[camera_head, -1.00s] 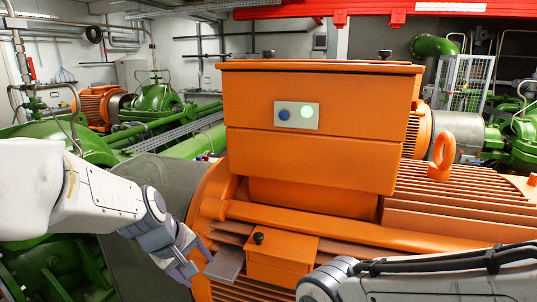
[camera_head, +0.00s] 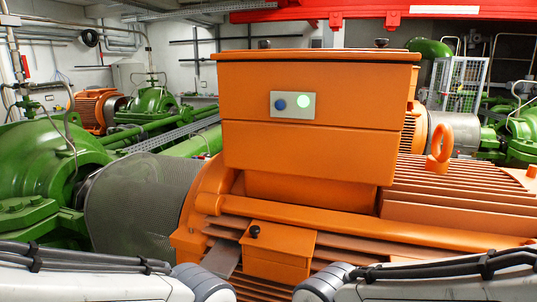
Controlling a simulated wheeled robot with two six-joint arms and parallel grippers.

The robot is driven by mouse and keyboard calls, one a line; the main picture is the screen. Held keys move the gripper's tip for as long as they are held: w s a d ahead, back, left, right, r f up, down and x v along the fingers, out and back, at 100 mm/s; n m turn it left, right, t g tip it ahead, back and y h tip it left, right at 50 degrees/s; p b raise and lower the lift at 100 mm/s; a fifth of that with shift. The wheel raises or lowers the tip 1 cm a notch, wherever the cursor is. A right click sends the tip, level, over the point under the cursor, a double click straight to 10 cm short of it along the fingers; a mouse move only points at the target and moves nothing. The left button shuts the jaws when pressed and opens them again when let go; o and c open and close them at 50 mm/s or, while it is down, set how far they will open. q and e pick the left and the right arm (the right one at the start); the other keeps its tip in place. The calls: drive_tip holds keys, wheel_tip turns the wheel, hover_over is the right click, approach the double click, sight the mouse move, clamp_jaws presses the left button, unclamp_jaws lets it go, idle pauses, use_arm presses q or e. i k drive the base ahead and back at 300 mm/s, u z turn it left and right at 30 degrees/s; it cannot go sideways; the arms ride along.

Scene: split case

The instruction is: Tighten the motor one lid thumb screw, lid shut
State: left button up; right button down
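The orange motor (camera_head: 455,205) fills the middle and right. Its large terminal box (camera_head: 310,150) has a flat lid (camera_head: 330,54) that lies level and looks shut. Two black thumb screws stand on that lid, one at the left (camera_head: 264,44) and one at the right (camera_head: 381,43). A small orange box (camera_head: 277,252) sits lower on the motor, with a black knob (camera_head: 254,231) on its top left corner. I cannot tell how tight any screw is. Both my grippers are out of view; only my arm links show at the bottom edge.
A grey plate (camera_head: 222,257) sits left of the small box. A lifting eye (camera_head: 440,146) stands at right. Green pumps (camera_head: 45,165) are at left.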

sight(262, 45)
drive_tip(key=k, duration=0.5)
drive_tip(key=z, duration=0.8)
drive_tip(key=i, duration=0.85)
drive_tip(key=u, duration=0.7)
